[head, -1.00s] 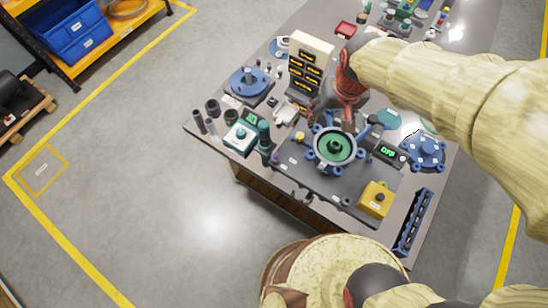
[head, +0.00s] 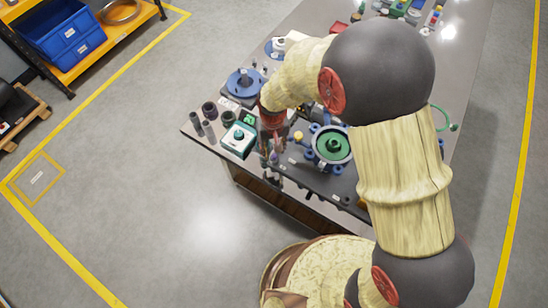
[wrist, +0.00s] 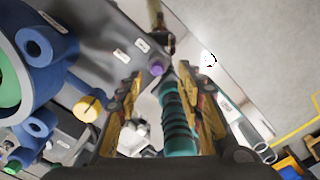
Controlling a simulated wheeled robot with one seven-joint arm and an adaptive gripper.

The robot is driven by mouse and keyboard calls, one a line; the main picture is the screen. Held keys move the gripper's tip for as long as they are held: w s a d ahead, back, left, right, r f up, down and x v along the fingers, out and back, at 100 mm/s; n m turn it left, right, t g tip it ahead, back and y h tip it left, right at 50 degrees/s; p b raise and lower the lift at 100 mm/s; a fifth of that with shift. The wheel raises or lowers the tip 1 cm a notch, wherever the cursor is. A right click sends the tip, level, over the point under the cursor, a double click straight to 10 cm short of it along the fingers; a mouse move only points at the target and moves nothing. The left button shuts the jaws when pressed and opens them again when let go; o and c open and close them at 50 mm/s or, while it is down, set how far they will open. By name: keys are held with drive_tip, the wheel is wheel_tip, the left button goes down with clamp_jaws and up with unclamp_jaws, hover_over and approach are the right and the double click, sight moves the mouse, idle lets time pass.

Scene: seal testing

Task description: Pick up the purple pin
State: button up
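The purple pin (wrist: 157,67) shows as a small round purple top in the wrist view, on the dark grey plate near its edge. It lies in line with the gap between my fingertips, a little beyond them. My gripper (wrist: 158,82) is open, with one yellow-and-dark finger on each side of the gap. Nothing is visibly held. In the head view my gripper (head: 274,148) hangs over the table's front edge area, between the teal-topped box and the blue ringed fixture. I cannot tell its exact height above the pin.
The blue fixture with a green centre (head: 331,146) is to the right. A teal-topped box (head: 238,139) and dark cylinders are to the left. A yellow knob (wrist: 87,108) is left of my fingers.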

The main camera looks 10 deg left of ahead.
sight(274, 156)
drive_tip(key=f, duration=0.2)
drive_tip(key=f+b, duration=0.1)
drive_tip(key=f, duration=0.1)
drive_tip(key=shift+w+d+f, duration=0.1)
drive_tip(key=shift+w+f, duration=0.1)
drive_tip(key=shift+f, duration=0.15)
drive_tip(key=shift+c, duration=0.7)
drive_tip(key=c, duration=0.7)
clamp_jaws()
